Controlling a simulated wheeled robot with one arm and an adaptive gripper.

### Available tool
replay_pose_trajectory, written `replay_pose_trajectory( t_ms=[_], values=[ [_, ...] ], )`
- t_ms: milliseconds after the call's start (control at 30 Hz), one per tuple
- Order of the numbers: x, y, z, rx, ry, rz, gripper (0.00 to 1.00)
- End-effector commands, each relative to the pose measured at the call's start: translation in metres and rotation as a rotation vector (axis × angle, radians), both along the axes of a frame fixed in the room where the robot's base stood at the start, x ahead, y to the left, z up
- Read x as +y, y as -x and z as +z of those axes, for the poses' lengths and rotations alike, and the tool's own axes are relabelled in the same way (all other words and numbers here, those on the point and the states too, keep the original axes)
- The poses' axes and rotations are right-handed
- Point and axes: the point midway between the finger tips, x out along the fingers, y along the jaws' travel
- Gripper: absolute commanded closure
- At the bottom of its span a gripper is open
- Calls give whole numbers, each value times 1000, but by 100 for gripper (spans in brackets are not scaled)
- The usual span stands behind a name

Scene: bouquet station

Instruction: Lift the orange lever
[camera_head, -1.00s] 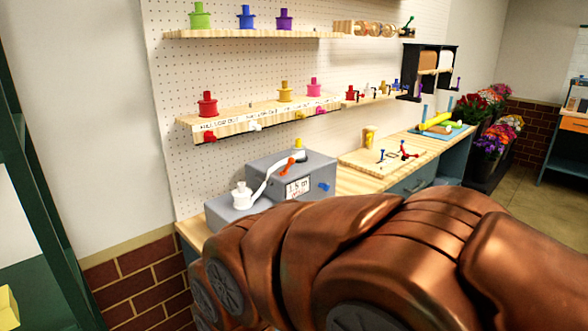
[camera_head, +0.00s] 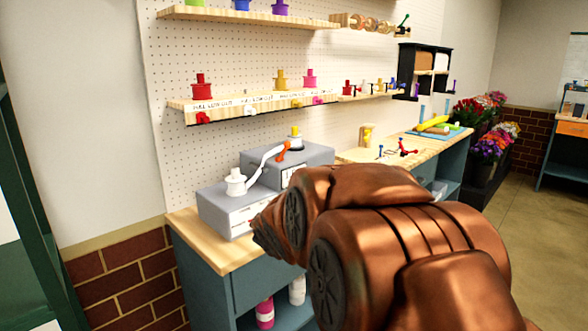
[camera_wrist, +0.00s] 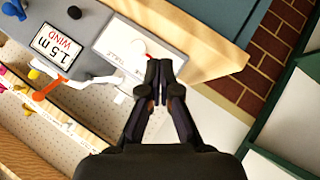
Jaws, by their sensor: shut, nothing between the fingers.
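The orange lever (camera_head: 283,151) sits on the rear grey box (camera_head: 318,154), at the far end of a white ribbon (camera_head: 265,160). The ribbon runs to a white spool (camera_head: 236,183) on the front grey box (camera_head: 222,209). In the wrist view the orange lever (camera_wrist: 47,90) is at the left, beside the "1.5 m WIND" display (camera_wrist: 59,42). My gripper (camera_wrist: 160,68) is shut and empty, over the front box area and well apart from the lever. In the head view my arm hides part of the boxes, and the fingers cannot be made out.
The boxes stand on a wooden counter (camera_head: 212,243) against a pegboard. A shelf (camera_head: 185,113) with coloured spools and levers is above them. My arm covers the front right of the counter. A green frame (camera_head: 20,190) stands at the left. Floor is open at right.

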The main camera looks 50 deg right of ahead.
Motion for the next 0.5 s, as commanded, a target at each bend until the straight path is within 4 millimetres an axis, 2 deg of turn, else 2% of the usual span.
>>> replay_pose_trajectory(
  t_ms=[33,100,267,367,500],
  values=[
    [-22,-8,-6,-44,54,12,100],
    [-45,-19,4,-115,140,44,100],
    [-93,-33,25,-259,344,116,100],
    [-117,-34,39,-341,476,159,100],
    [-145,-25,51,-446,657,218,100]
  ],
)
